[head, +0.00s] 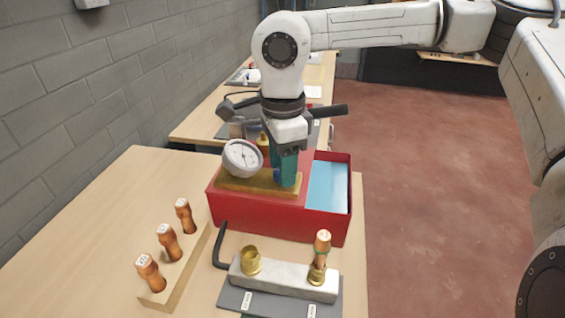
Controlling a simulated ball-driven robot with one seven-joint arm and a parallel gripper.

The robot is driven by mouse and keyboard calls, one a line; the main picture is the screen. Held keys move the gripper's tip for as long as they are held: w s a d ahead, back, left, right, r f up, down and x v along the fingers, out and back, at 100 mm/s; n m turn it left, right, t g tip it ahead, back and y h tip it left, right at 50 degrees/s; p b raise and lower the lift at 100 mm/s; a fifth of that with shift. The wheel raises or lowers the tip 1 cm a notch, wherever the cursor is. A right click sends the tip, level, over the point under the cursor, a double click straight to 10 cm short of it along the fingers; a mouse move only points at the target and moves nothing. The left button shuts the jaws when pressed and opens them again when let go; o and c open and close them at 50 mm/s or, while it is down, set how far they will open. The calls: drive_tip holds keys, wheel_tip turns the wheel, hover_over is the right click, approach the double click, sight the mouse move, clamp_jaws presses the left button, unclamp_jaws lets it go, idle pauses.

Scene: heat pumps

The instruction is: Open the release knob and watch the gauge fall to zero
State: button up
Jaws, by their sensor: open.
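A red box (262,217) stands on the wooden table with a brass block (232,183) on its top. A round white-faced gauge (243,157) sits at the left end of the block. Its needle reading is too small to tell. My gripper (286,180) points down over the right end of the block, its teal fingers open. A small dark blue part (277,175), perhaps the release knob, shows at the left of the fingers. The fingers partly hide it, so I cannot tell whether they touch it.
In front, a pale bar (285,280) carries brass fittings, with a copper piece (322,245) standing in the right one. A wooden rack (180,270) holds three copper pieces. A black bent handle (221,245) rises beside the bar. The red floor at right is clear.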

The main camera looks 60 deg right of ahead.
wheel_tip(320, 180, up, 11)
drive_tip(key=shift+f, duration=0.15)
idle(0.9)
